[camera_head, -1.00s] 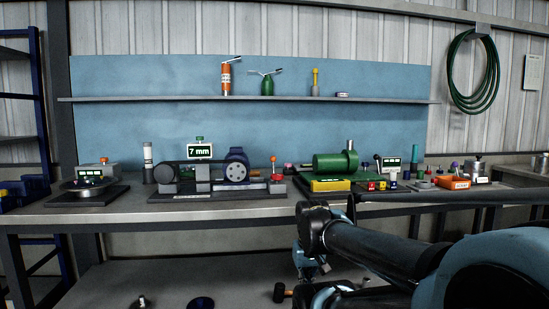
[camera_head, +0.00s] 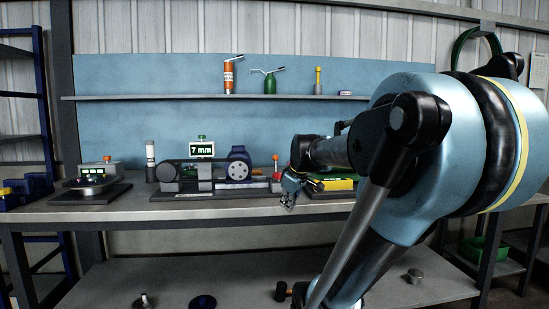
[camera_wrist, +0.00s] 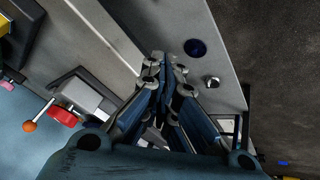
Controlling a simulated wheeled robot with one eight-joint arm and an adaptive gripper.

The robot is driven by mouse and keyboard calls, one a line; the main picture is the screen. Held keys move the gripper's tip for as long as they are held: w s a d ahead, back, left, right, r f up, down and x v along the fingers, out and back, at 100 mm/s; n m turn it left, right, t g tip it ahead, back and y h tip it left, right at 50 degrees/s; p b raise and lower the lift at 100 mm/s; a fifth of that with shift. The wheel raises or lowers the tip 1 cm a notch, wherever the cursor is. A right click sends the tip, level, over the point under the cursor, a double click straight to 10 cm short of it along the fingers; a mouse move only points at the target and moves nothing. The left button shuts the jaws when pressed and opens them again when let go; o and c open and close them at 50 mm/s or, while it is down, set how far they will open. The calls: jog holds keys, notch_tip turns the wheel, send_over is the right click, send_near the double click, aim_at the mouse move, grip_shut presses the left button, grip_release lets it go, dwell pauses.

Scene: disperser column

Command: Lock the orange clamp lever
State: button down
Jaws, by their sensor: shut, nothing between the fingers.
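The orange clamp lever (camera_head: 276,162) shows as an orange ball on a thin rod. It stands upright at the right end of the disperser unit (camera_head: 200,190) on the bench. In the wrist view the orange ball (camera_wrist: 30,126) is at the left, with its rod running to a red part (camera_wrist: 63,116) beside a grey block. My gripper (camera_head: 289,203) is in front of the bench's edge, a little right of and below the lever, apart from it. In the wrist view my gripper (camera_wrist: 168,66) is shut and empty, pointing away from the lever.
A display (camera_head: 201,150) reads "7 mm" above the unit. A balance-like device (camera_head: 90,187) stands at the left. A yellow block (camera_head: 335,184) lies right of the lever, partly behind my arm. The bench's front edge (camera_head: 180,218) is close to my gripper.

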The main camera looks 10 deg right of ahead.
jog(key=w+d+r+n+t, duration=0.15)
jog(key=w+r+n, duration=0.35)
jog(key=w+r, duration=0.65)
jog(key=w+d+r+n+t, duration=0.1)
jog(key=w+r+n+t, duration=0.4)
jog(key=w, duration=1)
jog(key=w+a+f+g, duration=0.1)
jog(key=w+f, duration=0.4)
jog(key=w, duration=0.5)
jog(key=shift+w+a+g+y, duration=0.3)
jog(key=shift+a+g, duration=0.05)
jog(key=shift+a, duration=0.1)
jog(key=shift+w, duration=0.9)
jog(key=shift+a, duration=0.1)
jog(key=shift+s+r, duration=0.1)
